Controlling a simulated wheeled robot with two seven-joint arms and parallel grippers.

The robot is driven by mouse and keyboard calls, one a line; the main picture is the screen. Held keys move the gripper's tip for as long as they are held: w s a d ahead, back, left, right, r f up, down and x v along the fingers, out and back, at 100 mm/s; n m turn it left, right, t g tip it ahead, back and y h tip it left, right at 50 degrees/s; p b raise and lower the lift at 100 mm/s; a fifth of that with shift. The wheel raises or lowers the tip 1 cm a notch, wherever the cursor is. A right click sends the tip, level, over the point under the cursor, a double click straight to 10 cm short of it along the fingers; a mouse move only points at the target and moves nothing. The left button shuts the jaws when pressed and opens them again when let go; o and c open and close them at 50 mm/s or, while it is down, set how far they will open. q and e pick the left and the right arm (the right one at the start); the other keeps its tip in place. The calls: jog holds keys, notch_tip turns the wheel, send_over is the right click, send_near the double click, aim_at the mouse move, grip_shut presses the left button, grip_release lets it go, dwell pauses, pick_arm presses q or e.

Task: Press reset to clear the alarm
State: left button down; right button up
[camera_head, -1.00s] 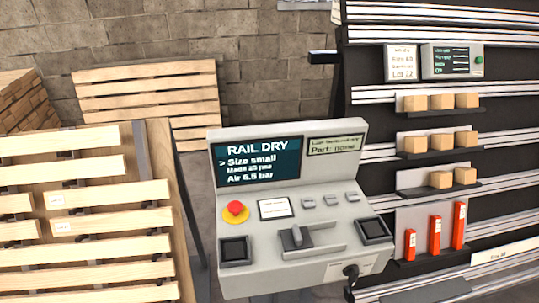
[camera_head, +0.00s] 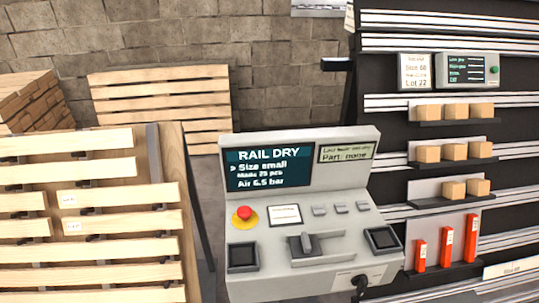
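A grey control console (camera_head: 300,231) stands in the middle of the view. Its dark screen (camera_head: 268,169) reads "RAIL DRY", "Size small", a line that looks like "Made 25 pcs", and "Air 6.5 bar". A smaller display (camera_head: 345,152) beside it reads "Part: none". A red mushroom button on a yellow base (camera_head: 244,214) is at the panel's left. Several small grey buttons (camera_head: 341,207) sit right of a white label (camera_head: 285,215); their markings are too small to read. A lever (camera_head: 307,241) and two dark square pads (camera_head: 242,256) are lower down. Neither gripper is in view.
A slatted wooden pallet (camera_head: 100,250) fills the left, close to the console. Another pallet (camera_head: 165,105) leans at the back wall. On the right, a dark rack (camera_head: 400,180) holds wooden blocks (camera_head: 454,151), red pieces (camera_head: 446,248) and a small display unit (camera_head: 467,69).

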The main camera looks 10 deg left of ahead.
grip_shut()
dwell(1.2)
